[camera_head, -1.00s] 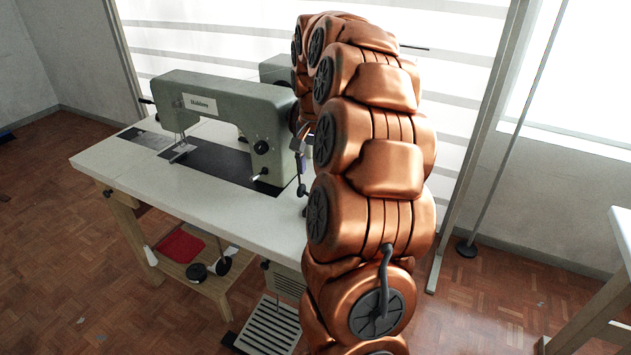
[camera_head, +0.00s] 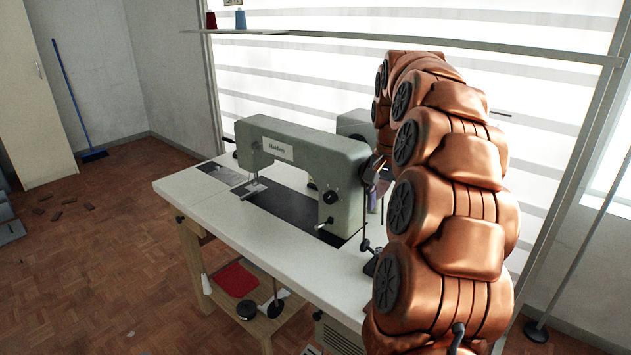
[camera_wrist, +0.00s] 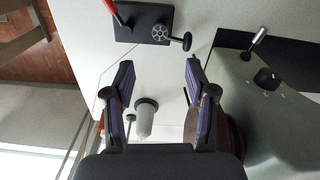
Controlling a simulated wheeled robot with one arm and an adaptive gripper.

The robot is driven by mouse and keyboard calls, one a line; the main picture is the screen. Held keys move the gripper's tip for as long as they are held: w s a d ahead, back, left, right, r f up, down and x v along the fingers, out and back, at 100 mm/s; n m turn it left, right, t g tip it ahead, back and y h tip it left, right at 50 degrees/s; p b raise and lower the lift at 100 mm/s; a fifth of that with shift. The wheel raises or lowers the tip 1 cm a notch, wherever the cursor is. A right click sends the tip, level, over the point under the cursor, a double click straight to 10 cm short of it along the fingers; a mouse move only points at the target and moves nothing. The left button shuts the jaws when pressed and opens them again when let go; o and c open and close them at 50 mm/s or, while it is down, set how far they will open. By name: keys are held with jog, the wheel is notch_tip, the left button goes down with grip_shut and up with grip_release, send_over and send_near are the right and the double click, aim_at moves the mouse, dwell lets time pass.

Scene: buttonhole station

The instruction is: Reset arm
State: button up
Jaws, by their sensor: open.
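My copper-coloured arm (camera_head: 450,210) rises in an arch on the right of the head view, and its far end is hidden behind its own links. My gripper (camera_wrist: 160,75) shows in the wrist view with its two dark fingers spread apart and nothing between them. It is over the white sewing table (camera_head: 190,195), on the right side of the grey-green sewing machine (camera_head: 310,155). In the head view only a small purple-grey part of the gripper shows beside the machine. The machine body (camera_wrist: 275,110) also shows at the right of the wrist view.
In the wrist view, a black block with a red handle (camera_wrist: 145,22) lies ahead of the fingers, and a pale cylinder (camera_wrist: 145,118) is below them. A shelf (camera_head: 400,40) with thread spools crosses the window. A blue broom (camera_head: 75,100) leans at the left wall.

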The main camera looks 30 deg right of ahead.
dwell(0.3)
jog(key=s+a+r+n+p, duration=0.2)
jog(key=s+a+n+p, duration=0.1)
jog(key=a, duration=0.7)
jog(key=s+a+r+n+p, duration=0.2)
jog(key=a+n, duration=0.2)
jog(key=a, duration=0.6)
jog(key=s+a+f+n+p, duration=0.1)
jog(key=s+a+n+p, duration=0.2)
jog(key=s+a, duration=0.3)
jog(key=s+a+f+n+g+p, duration=0.1)
jog(key=s+a, duration=0.5)
jog(key=s, duration=0.6)
jog(key=shift+s+f+n+g+p, duration=0.35)
jog(key=shift+f+n+p, duration=0.2)
jog(key=shift+n+p, duration=0.6)
